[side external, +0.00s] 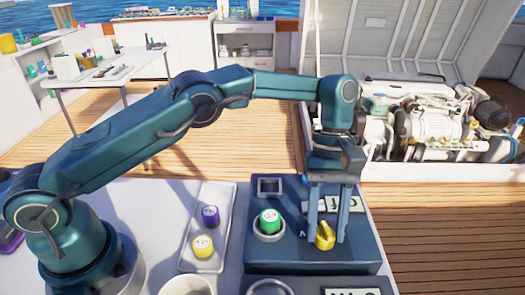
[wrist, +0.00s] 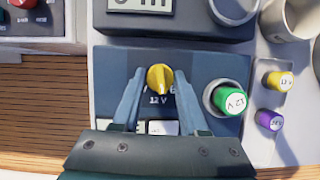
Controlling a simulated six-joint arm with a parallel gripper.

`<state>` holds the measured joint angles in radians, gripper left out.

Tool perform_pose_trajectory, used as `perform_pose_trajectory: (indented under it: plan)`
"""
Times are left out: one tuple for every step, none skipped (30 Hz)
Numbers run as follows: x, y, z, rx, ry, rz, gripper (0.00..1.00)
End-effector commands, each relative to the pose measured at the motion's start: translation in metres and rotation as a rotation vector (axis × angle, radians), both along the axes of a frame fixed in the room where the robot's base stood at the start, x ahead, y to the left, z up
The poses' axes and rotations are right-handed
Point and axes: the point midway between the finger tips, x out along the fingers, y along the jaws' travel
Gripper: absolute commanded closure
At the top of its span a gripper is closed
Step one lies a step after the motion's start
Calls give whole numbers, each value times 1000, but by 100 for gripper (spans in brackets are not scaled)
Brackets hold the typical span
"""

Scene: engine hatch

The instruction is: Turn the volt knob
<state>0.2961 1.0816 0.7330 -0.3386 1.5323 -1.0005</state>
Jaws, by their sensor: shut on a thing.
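The volt knob (side external: 324,237) is yellow and sits on the dark panel (side external: 285,256), to the right of a green cylinder. In the wrist view the knob (wrist: 159,78) stands above a "12 V" mark, with its ridge running roughly up and down. My gripper (side external: 326,238) points straight down over the panel, one finger on each side of the knob. In the wrist view my gripper (wrist: 159,82) is shut on the knob. The lettering just below the knob is partly hidden by the gripper.
The green "12 V" cylinder (wrist: 233,101) stands in a round socket close beside my gripper. A tray (side external: 192,266) left of the panel holds a purple cylinder (side external: 210,216) and a yellow one (side external: 203,247). A second panel with a display (wrist: 140,4) adjoins. An open engine hatch (side external: 430,130) lies behind.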

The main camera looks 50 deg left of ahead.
Motion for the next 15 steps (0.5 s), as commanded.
perform_pose_trajectory:
  plan:
    - [0, 0, 0, 2, -1, -17, 100]
    - [0, 1, 0, 2, -1, -25, 100]
    - [0, 1, 0, 2, -1, -36, 100]
    - [0, 1, 0, 2, -1, -44, 100]
    - [0, 1, 0, 2, -1, -51, 100]
    - [0, 1, 0, 2, -1, -60, 100]
    - [0, 1, 0, 3, 0, -66, 100]
    - [0, 0, 0, 2, -1, -72, 100]
    - [0, 0, 0, 2, 0, -77, 100]
    - [0, 0, 0, 2, -1, -82, 100]
    - [0, 1, 0, 3, 1, -85, 100]
    - [0, 0, 0, 2, 1, -89, 100]
    - [0, 0, 0, 3, 0, -92, 100]
    - [0, 0, 1, 2, -1, -94, 100]
    - [0, 0, 1, 2, 0, -95, 100]
